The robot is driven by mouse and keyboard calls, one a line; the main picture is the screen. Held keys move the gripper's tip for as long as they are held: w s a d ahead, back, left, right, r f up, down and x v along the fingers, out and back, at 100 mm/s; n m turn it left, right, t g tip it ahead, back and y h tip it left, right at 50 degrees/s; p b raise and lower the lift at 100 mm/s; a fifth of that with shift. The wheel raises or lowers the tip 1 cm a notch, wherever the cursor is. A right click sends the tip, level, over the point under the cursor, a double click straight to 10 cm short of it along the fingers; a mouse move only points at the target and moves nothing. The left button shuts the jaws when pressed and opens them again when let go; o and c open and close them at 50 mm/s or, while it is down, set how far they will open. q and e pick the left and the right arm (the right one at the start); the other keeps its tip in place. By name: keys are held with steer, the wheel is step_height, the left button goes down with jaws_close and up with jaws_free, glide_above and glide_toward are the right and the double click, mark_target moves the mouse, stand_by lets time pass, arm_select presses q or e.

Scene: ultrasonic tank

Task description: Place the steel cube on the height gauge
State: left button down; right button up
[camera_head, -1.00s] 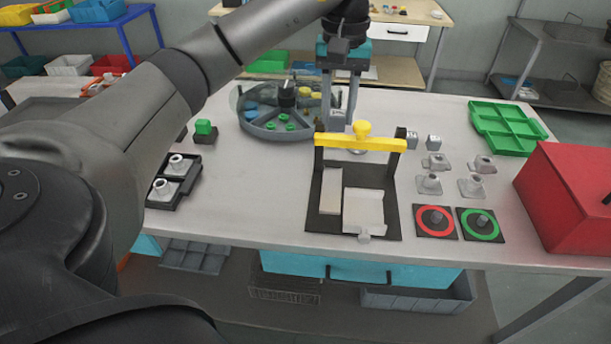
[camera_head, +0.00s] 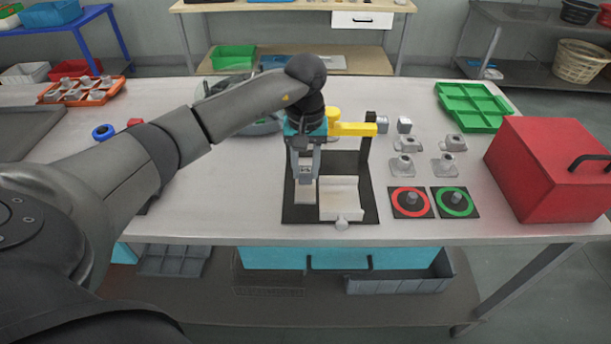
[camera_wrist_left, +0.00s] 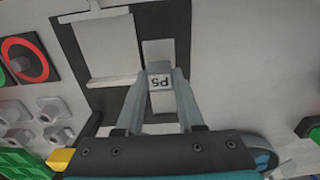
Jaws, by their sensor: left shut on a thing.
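The height gauge has a black base plate (camera_head: 370,208), a yellow bar (camera_head: 354,129) across a black post, a narrow pale strip (camera_head: 304,197) and a wider pale block (camera_head: 341,196). My left gripper (camera_head: 305,173) is shut on a steel cube, pointing down over the narrow strip. In the left wrist view the cube (camera_wrist_left: 160,78) shows a "P5" label between the fingertips, in front of the strip (camera_wrist_left: 158,50). I cannot tell whether the cube touches the strip. My right gripper is not in view.
Red-ringed (camera_head: 410,202) and green-ringed (camera_head: 455,202) pads lie beside the gauge. A red box (camera_head: 545,175) and green tray (camera_head: 474,104) are further right.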

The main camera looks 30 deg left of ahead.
mark_target(306, 170)
arm_select(q)
steer(key=shift+f, duration=1.35)
steer(key=shift+f, duration=0.1)
steer(key=c, duration=0.5)
jaws_free()
step_height(306, 170, up, 12)
steer(key=shift+r, duration=0.15)
